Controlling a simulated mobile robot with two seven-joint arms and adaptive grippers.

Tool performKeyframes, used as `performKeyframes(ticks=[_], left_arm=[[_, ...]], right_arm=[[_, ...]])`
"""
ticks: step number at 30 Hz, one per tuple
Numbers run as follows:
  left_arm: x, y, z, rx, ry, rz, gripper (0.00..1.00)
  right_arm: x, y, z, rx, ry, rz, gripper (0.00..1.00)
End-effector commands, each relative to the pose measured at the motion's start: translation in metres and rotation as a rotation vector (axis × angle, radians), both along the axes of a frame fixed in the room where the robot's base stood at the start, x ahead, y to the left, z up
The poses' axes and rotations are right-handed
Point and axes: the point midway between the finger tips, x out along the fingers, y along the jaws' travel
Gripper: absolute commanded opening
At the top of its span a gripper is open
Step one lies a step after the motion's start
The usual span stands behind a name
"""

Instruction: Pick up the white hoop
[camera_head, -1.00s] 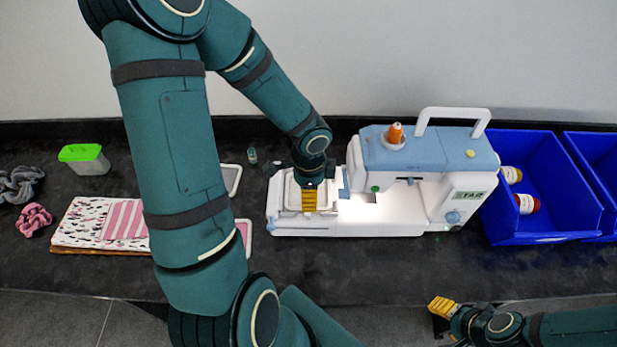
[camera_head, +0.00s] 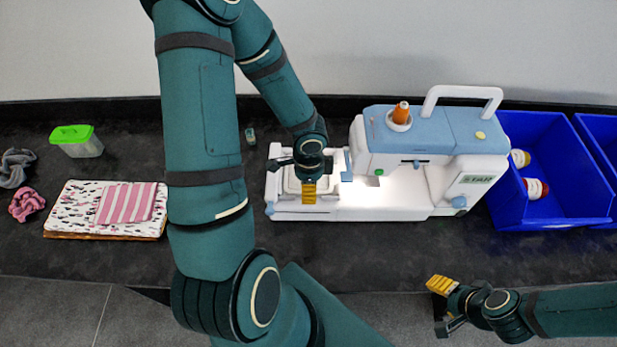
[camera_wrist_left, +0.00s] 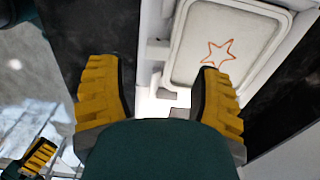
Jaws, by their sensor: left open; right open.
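The white hoop (camera_wrist_left: 177,62) is a rounded rectangular frame around white fabric with an orange star, in the left wrist view. In the head view the hoop (camera_head: 288,184) sits at the left end of the white and blue sewing machine (camera_head: 400,195), partly hidden by my left gripper. My left gripper (camera_head: 309,190) is over the hoop's right part. In the left wrist view its yellow fingers (camera_wrist_left: 160,100) are open with nothing held between them; the right finger overlaps the hoop's near edge. Whether it touches cannot be told. My right gripper (camera_head: 442,308) is open and empty, low in front of the table.
Blue bins (camera_head: 545,175) stand right of the machine, one holding thread spools. Folded fabrics (camera_head: 80,210), a green-lidded box (camera_head: 78,140) and scrunchies (camera_head: 26,204) lie at left. An orange spool (camera_head: 401,113) tops the machine. The table front is clear.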

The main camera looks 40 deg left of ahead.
Motion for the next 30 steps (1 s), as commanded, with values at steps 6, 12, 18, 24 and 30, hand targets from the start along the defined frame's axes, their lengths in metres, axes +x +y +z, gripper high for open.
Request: performKeyframes(ticks=[6,12,18,24,30], left_arm=[[-0.005,-0.001,-0.033,-0.002,0.004,-0.003,0.65],[-0.004,-0.001,-0.049,-0.001,0.003,-0.001,0.65],[-0.004,-0.001,-0.049,-0.001,0.001,-0.001,0.65],[-0.004,-0.001,-0.049,-0.001,0.001,-0.001,0.15],[-0.004,-0.001,-0.049,-0.001,0.002,-0.001,0.0]], right_arm=[[0.0,0.001,-0.016,-0.002,0.0,0.0,0.55],[0.001,0.001,-0.023,-0.004,0.0,0.0,0.55],[0.001,0.001,-0.022,-0.004,0.0,-0.001,0.55],[0.001,0.001,-0.022,-0.004,0.0,-0.001,0.55],[0.001,0.001,-0.022,-0.004,0.0,-0.001,0.55]])
